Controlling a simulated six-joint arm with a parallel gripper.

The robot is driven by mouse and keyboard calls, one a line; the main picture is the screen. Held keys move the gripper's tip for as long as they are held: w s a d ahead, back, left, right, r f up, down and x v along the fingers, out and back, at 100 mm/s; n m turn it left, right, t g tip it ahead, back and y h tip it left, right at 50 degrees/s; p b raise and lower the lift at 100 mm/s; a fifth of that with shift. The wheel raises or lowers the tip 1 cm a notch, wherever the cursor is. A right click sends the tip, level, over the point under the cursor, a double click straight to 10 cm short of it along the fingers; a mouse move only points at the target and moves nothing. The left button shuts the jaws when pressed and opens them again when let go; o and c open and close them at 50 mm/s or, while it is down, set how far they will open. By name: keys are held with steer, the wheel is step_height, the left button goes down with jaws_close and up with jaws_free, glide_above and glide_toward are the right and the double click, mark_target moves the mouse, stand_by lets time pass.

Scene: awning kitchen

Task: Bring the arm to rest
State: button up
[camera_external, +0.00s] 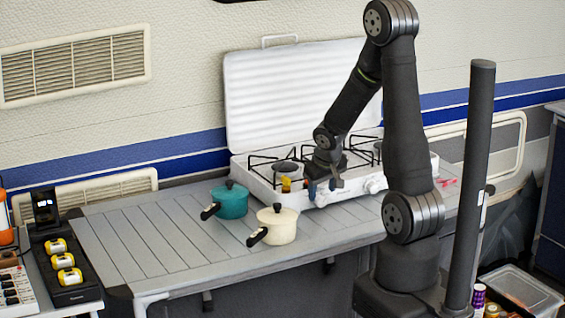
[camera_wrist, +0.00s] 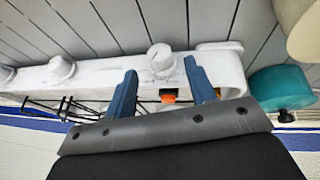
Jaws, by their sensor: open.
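My gripper (camera_external: 324,190) hangs low at the front of the white camping stove (camera_external: 262,185), pointing down. In the wrist view my gripper (camera_wrist: 160,66) shows two blue fingers spread apart with nothing held between them. The stove's front edge and a white knob (camera_wrist: 160,57) show between and beyond the fingers. A small orange object (camera_wrist: 168,96) shows between the fingers, farther back at the stove; I cannot tell what it is.
A teal pot (camera_external: 230,200) and a cream pot (camera_external: 277,225) stand on the slatted table (camera_external: 150,235), left of my gripper. The stove's raised lid (camera_external: 290,85) stands behind. A black rack with yellow-and-white items (camera_external: 62,262) is at far left. The table's left part is clear.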

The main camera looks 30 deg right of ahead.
steer(key=shift+v, duration=0.9)
stand_by(0.8)
